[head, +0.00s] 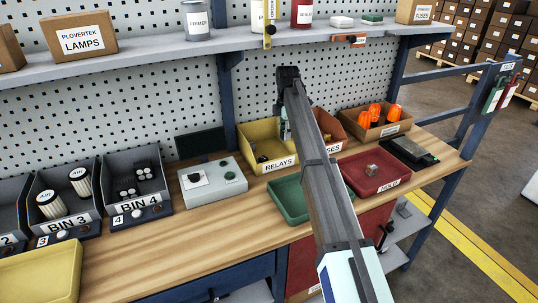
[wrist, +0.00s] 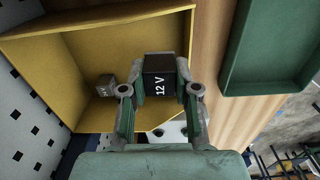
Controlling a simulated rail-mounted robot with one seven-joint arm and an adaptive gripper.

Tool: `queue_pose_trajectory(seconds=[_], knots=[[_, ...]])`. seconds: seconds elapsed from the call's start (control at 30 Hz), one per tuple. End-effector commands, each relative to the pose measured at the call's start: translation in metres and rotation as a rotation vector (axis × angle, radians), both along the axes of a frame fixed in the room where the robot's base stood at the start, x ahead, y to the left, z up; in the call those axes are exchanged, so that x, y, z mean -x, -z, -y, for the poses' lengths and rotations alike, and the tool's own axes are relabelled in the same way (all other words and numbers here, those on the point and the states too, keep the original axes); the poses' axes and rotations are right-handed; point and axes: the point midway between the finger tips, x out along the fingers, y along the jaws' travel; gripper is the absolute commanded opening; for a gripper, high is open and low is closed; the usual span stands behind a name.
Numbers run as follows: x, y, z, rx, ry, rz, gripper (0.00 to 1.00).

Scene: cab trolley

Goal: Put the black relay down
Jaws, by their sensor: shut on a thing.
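The black relay (wrist: 160,76), marked 12 V, is held between the fingers of my gripper (wrist: 160,88) in the wrist view. It is over the yellow relays bin (wrist: 75,50), near the bin's edge; I cannot tell whether it touches the bin. A smaller grey relay (wrist: 105,84) lies inside the bin. In the head view, the yellow bin (head: 280,165) stands on the bench, and my arm hides the held relay and most of my gripper (head: 284,126).
A green tray (head: 275,187) sits in front of the bin. A red HOLD tray (head: 397,186) with a small grey part is to its right. A fuses bin (head: 329,116) adjoins the relays bin. A grey tester box (head: 213,182) stands left. A shelf (head: 200,50) runs above.

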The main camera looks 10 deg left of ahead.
Motion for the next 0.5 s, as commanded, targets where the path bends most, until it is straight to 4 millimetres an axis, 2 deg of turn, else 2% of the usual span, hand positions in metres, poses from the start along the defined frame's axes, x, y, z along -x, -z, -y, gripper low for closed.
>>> queue_pose_trajectory(seconds=[0.13, 0.4, 0.5], knots=[[-0.001, 0.010, -0.002, 0.001, -0.032, -0.001, 0.00], [-0.001, 0.052, -0.002, 0.001, -0.032, -0.002, 0.00], [-0.001, 0.061, -0.002, 0.001, -0.031, -0.001, 0.00]])
